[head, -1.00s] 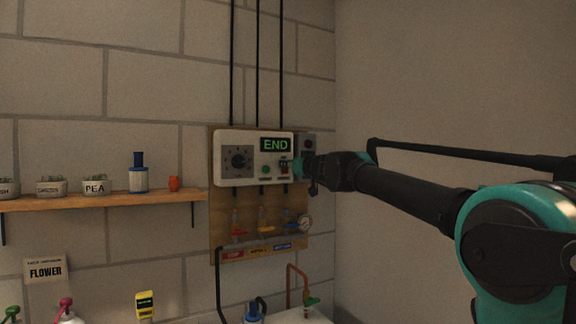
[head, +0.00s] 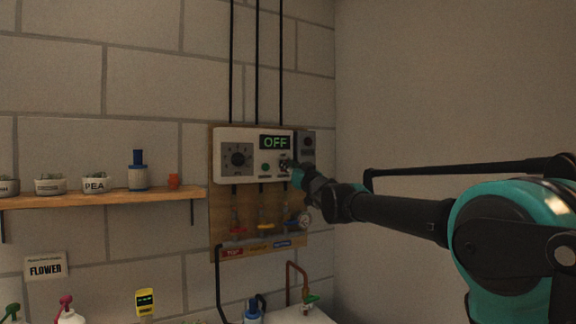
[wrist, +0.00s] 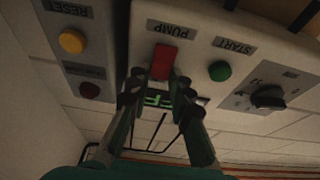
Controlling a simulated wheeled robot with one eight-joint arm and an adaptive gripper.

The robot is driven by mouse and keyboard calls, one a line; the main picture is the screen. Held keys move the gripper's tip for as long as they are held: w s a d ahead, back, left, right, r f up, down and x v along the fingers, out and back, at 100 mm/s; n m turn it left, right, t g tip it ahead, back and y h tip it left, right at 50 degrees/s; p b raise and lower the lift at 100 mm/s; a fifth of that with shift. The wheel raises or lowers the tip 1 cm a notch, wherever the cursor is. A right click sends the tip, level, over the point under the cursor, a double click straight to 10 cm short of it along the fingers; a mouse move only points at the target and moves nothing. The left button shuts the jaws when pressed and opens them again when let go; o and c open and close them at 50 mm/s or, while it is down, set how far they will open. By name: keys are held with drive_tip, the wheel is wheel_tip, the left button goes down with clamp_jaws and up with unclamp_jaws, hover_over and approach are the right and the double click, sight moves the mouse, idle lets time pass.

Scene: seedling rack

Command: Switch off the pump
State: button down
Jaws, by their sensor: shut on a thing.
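The white control box (head: 222,172) hangs on a wooden board, and its green display (head: 275,142) reads OFF. The red rocker switch (wrist: 163,62) labelled PUMP shows in the wrist view, beside a green START button (wrist: 220,71) and a black dial (wrist: 268,96). My gripper (wrist: 157,84) is at the red switch, one finger on each side, and is shut on it. The fingers partly cover the display in the wrist view. In the head view my gripper (head: 290,170) hides most of the switch.
A grey box beside the control box carries a yellow RESET button (wrist: 72,42) and a dark red lamp (wrist: 89,90). Valves with red, yellow and blue handles (head: 265,226) sit below on the board (head: 219,215). A shelf (head: 120,198) with pots is at left.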

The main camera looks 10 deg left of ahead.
drive_tip(key=c, duration=1.4)
unclamp_jaws()
drive_tip(key=shift+o, duration=0.2)
drive_tip(key=v, duration=1.2)
drive_tip(key=shift+f, duration=0.1)
